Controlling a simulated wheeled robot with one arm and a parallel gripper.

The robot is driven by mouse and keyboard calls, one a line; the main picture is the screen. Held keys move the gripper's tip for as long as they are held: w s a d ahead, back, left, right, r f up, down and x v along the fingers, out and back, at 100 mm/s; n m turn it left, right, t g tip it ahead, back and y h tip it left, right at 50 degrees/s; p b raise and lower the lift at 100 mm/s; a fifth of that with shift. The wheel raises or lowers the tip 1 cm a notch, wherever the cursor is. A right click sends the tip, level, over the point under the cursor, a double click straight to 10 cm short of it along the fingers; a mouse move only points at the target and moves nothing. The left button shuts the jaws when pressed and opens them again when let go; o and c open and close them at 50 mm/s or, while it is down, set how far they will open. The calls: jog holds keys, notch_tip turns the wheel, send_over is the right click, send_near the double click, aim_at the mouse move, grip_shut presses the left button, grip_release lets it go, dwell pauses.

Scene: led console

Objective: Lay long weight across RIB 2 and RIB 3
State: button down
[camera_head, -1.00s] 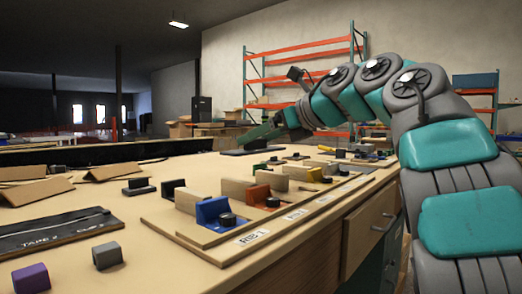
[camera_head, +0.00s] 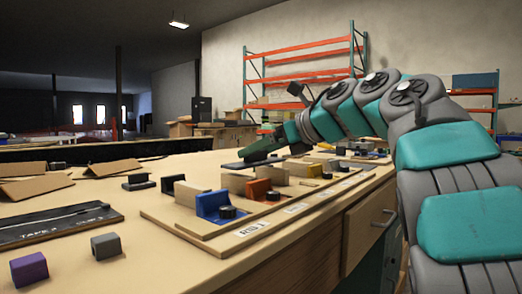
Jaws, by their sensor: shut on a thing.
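My gripper (camera_head: 262,149) is at the far part of the bench, shut on a dark flat slab (camera_head: 238,164) that looks like the long weight. Its jaws and part of the slab are hard to make out. The slab is low near the bench top, behind and left of the fixture row; I cannot tell whether it touches anything. The label RIB 1 (camera_head: 252,230) is by the blue block (camera_head: 211,204). Farther along, the labels by the orange block (camera_head: 259,188) and yellow block (camera_head: 314,171) are too small to read; RIB 2 and RIB 3 are probably there.
A small dark weight with a knob (camera_head: 138,182) stands left of the fixture board (camera_head: 180,224). A purple block (camera_head: 29,269), a grey block (camera_head: 106,246), a black panel (camera_head: 55,224) and cardboard pieces (camera_head: 112,168) lie at the left. Bare bench lies between.

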jog(key=shift+f+b, duration=0.35)
grip_release()
jog(key=shift+r+p, duration=0.6)
jog(key=shift+p, duration=0.1)
jog(key=v, duration=1.2)
jog(key=shift+b, duration=0.35)
jog(key=shift+r, duration=0.1)
